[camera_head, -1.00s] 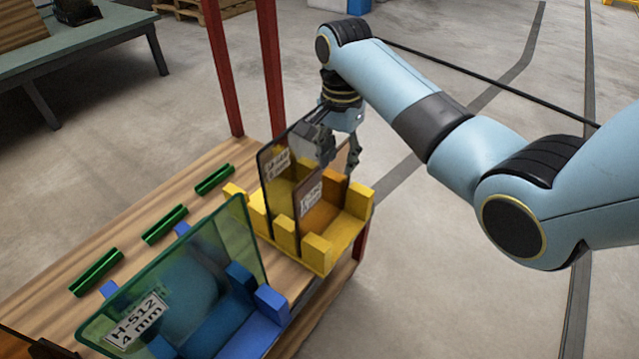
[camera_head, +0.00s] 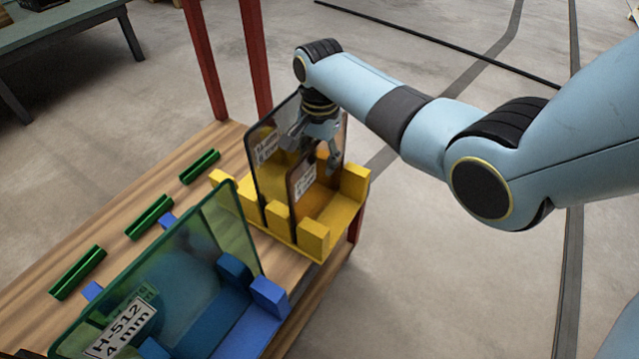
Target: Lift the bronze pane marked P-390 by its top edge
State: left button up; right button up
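The bronze pane (camera_head: 309,197) stands upright in the front slot of a yellow rack (camera_head: 343,213). The small print on its white label cannot be read. A second, greyer pane (camera_head: 262,167) with a label stands just behind it in the same rack. My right gripper (camera_head: 312,148) points down at the bronze pane's top edge. Its fingers are spread apart, and it looks open and empty. The gripper hides part of the top edge, so I cannot tell whether a finger touches the glass. My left gripper is not in view.
A large green pane (camera_head: 190,262) marked H-512, 4 mm leans in a blue rack (camera_head: 247,322) at the front. Several green bars (camera_head: 149,216) lie on the wooden table (camera_head: 222,150). Red posts (camera_head: 254,55) rise behind the yellow rack. Floor right of the table is clear.

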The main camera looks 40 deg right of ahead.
jog(key=shift+f, duration=0.55)
grip_shut()
jog(key=shift+r, duration=0.1)
